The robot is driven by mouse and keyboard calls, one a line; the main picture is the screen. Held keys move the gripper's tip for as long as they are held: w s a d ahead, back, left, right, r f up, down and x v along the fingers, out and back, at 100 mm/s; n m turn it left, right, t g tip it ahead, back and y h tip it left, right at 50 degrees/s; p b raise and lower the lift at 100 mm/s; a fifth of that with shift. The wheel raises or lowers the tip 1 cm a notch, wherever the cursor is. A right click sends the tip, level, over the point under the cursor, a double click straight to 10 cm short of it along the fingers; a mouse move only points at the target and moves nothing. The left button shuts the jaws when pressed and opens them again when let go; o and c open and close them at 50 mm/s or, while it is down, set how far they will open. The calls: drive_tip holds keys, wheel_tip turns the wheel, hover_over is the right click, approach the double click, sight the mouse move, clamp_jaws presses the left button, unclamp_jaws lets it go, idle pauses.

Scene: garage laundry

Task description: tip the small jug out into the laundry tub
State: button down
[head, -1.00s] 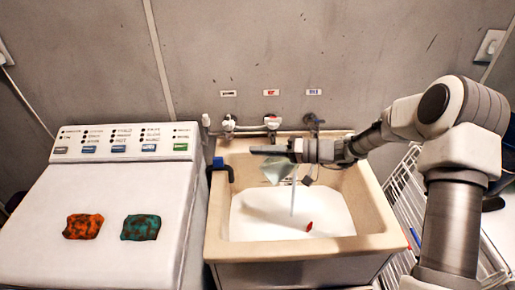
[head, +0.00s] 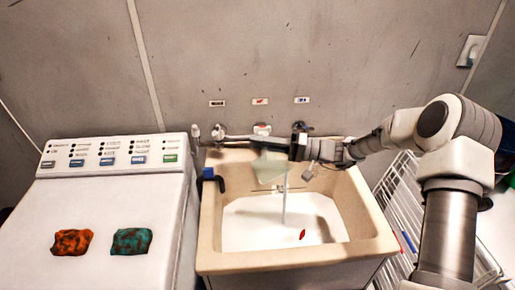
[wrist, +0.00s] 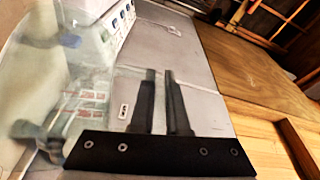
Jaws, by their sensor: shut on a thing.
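The small jug (head: 268,168) is pale, greenish and see-through. It hangs tipped over the back part of the laundry tub (head: 372,214). A thin pale stream (head: 285,203) falls from beside it into the tub's white basin. My gripper (head: 248,139) reaches in from the right at the back of the tub and is shut on the jug. In the wrist view the two dark fingers (wrist: 161,75) lie close together, and the jug (wrist: 75,60) fills the left side, blurred. The exact grip point and the amount left inside cannot be told.
Taps (head: 262,130) and pipes line the wall behind the tub. A small red thing (head: 302,234) lies in the basin. The washing machine (head: 118,190) on the left bears an orange cloth (head: 72,242) and a teal cloth (head: 131,241). A white wire rack (head: 398,190) stands on the right.

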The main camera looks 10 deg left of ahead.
drive_tip(key=shift+w+d+r+m+y+b, duration=0.1)
drive_tip(key=shift+w+d+m+y+b, duration=0.9)
drive_tip(key=shift+w+d+m, duration=0.15)
drive_tip(key=shift+w+d+r+m+t+y+b, duration=0.3)
drive_tip(key=shift+w+d+r+m+t+y, duration=0.1)
drive_tip(key=shift+w+d+m+t+y, duration=0.25)
wheel_tip(320, 180, up, 6)
drive_tip(key=p, duration=0.2)
drive_tip(key=shift+r+n+g+h+b, duration=0.2)
drive_tip(key=shift+n+h+b, duration=0.35)
drive_tip(key=shift+n+h, duration=0.35)
drive_tip(key=shift+r+n+g+h+b, duration=0.2)
drive_tip(key=shift+n+h+b, duration=0.35)
drive_tip(key=shift+n+h, duration=0.3)
drive_tip(key=shift+r+n+g+h+b, duration=0.2)
drive_tip(key=shift+n+h+b, duration=0.35)
drive_tip(key=shift+n+h, duration=0.35)
